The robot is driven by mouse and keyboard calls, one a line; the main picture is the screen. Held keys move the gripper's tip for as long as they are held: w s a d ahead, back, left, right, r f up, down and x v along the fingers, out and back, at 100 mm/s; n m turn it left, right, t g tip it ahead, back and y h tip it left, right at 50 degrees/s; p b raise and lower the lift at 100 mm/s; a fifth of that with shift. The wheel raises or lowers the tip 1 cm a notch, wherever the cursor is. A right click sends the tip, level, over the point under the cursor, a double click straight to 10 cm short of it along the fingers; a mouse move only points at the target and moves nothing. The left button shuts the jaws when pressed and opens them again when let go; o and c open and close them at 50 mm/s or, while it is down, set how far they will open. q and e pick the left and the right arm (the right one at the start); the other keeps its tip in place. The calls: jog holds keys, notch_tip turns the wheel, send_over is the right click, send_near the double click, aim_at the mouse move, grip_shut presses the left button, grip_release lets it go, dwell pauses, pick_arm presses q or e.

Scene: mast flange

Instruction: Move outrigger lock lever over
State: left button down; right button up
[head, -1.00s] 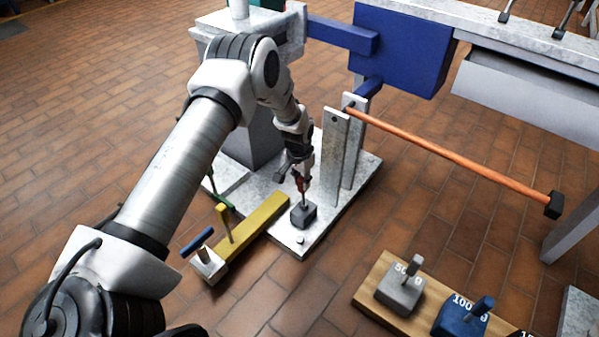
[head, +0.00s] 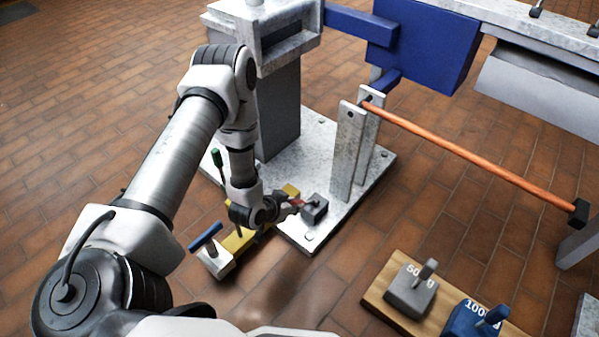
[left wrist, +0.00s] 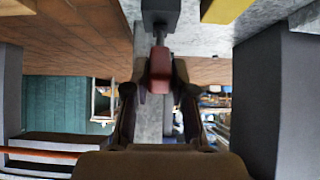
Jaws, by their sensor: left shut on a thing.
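The lock lever rises from a dark block (head: 315,207) on the pale base plate (head: 325,222). In the left wrist view, its thin stem leads from the dark block (left wrist: 160,12) to a red grip (left wrist: 160,70) between my fingers. My left gripper (head: 294,204) is shut on this red grip, just left of the block in the head view. The lever leans left, toward the yellow outrigger beam (head: 236,238). My wrist hides part of that beam and much of the lever. My right gripper is not in view.
Two pale uprights (head: 347,150) hold an orange bar (head: 470,155). Weights (head: 411,292) sit on a wooden board (head: 385,313) at lower right.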

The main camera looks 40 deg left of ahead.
pick_arm(q)
jog(key=shift+s+f+t+b, duration=0.45)
jog(key=shift+f+t, duration=0.25)
jog(key=shift+s+f+t+b, duration=0.45)
jog(key=shift+f+t, duration=0.2)
jog(key=shift+t, duration=0.05)
jog(key=c, duration=1)
grip_release()
jog(key=shift+o, duration=0.2)
jog(key=v, duration=1.2)
jog(key=shift+a, duration=0.2)
